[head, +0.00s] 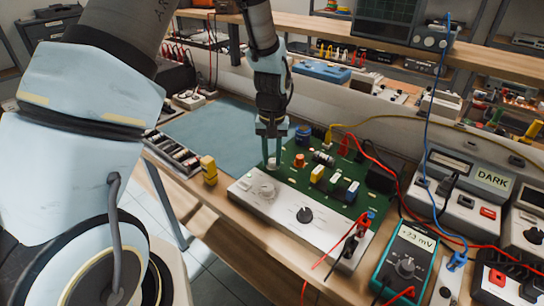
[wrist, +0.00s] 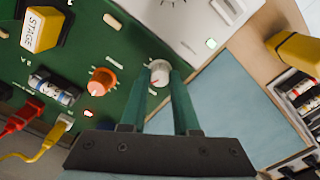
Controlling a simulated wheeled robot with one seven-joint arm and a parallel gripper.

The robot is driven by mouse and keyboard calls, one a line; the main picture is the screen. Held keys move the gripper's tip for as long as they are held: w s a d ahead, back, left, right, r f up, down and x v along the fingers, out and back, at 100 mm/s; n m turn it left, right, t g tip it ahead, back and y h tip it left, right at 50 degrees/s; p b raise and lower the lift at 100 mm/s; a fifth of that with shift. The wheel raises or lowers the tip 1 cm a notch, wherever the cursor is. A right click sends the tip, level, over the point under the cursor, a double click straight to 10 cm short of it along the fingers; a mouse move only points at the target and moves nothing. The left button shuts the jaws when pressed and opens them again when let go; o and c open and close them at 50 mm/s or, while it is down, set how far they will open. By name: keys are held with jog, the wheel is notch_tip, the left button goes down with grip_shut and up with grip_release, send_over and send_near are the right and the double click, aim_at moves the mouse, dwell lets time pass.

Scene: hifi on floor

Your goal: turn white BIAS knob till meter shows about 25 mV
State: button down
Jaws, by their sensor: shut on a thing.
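A small white knob (wrist: 160,71) with a red pointer mark stands on the green circuit board (wrist: 124,40); its printed label is too small to read. My gripper (wrist: 161,84) is shut on this knob, one green finger on each side. In the head view my gripper (head: 272,160) points down at the board's left end, and the knob (head: 271,164) shows between the fingertips. The teal handheld meter (head: 402,262) stands at the right; its display (head: 416,238) seems to read 23 mV, with the leading sign unclear.
An orange knob (wrist: 102,82) and a yellow block (wrist: 42,30) stand on the board near my fingers. A silver panel (head: 285,216) with a large pale dial and a black knob lies in front. Red and blue leads cross at the right. A blue-grey mat (head: 215,135) lies clear at the left.

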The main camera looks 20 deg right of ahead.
aim_at(271, 160)
jog(key=shift+m+b, duration=0.3)
jog(key=shift+m, duration=1.1)
jog(key=c, duration=0.6)
grip_release()
jog(key=shift+c, duration=0.2)
jog(key=shift+r, duration=0.15)
notch_tip(271, 160, up, 11)
jog(key=b, duration=0.2)
jog(key=shift+f, duration=0.2)
jog(key=shift+a, duration=0.1)
